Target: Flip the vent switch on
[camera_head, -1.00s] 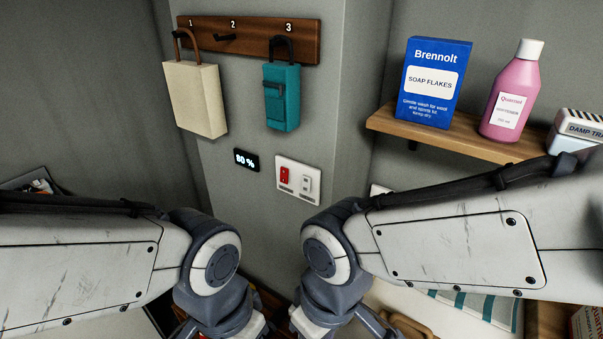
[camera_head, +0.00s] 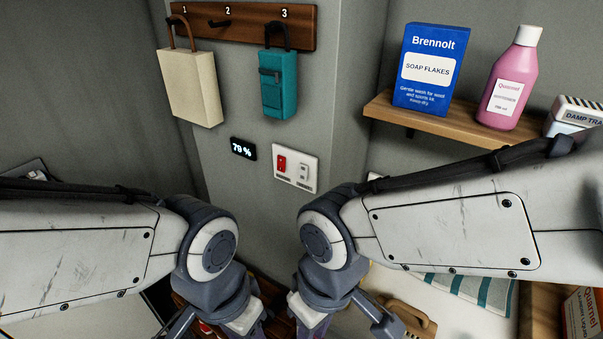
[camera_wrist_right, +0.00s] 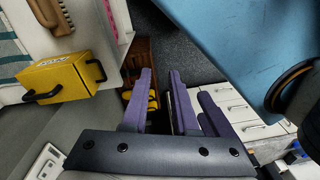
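A white switch plate (camera_head: 296,168) is on the grey wall. It carries a red rocker (camera_head: 281,163) on the left and a white rocker (camera_head: 304,171) on the right. The labels under them are too small to read, so I cannot tell which is the vent switch or how they are set. A white plate (camera_wrist_right: 45,162) shows at lower left in the right wrist view. My right gripper (camera_wrist_right: 175,85) is open and empty, apart from the plate. My left gripper is low in the head view, largely cut off by the bottom edge; its fingers are not clear.
A display (camera_head: 243,148) reading 79 % is left of the plate. Above hang a cream bag (camera_head: 190,88) and a teal bag (camera_head: 279,85) on a rack. A shelf (camera_head: 440,125) at right holds a blue box (camera_head: 431,70) and pink bottle (camera_head: 508,80). A yellow box (camera_wrist_right: 60,78) lies below.

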